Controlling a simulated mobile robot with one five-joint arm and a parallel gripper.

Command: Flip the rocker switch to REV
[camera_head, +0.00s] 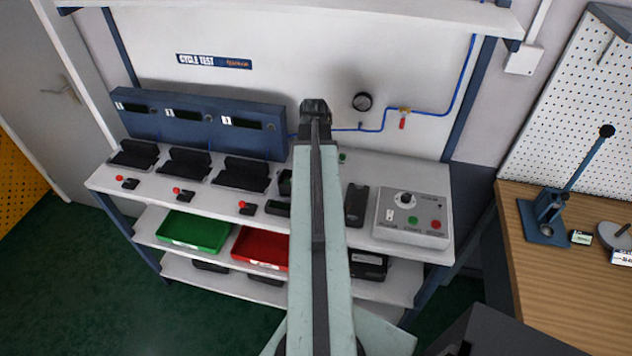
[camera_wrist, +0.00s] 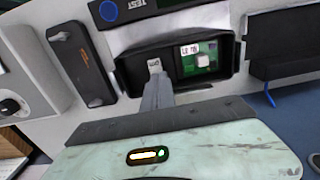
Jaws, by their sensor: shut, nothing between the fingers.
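The control box (camera_head: 412,216) sits at the right end of the white bench, with a black knob on top, a green button and a red button. A small white rocker switch (camera_head: 390,215) is at its left side; its position and lettering are too small to read. In the wrist view only part of the control box (camera_wrist: 14,104) with its knob shows at the left edge; the switch is not visible there. My gripper (camera_wrist: 155,72) is shut and empty, over a black tray left of the control box. In the head view my arm hides the gripper.
The black tray (camera_wrist: 125,77) holds a green circuit board (camera_wrist: 203,62). A dark handheld device (camera_head: 356,205) lies between my arm and the control box. Black cradles (camera_head: 190,165) line the bench's left. A shelf (camera_head: 400,12) overhangs the back. A wooden table (camera_head: 545,275) stands at right.

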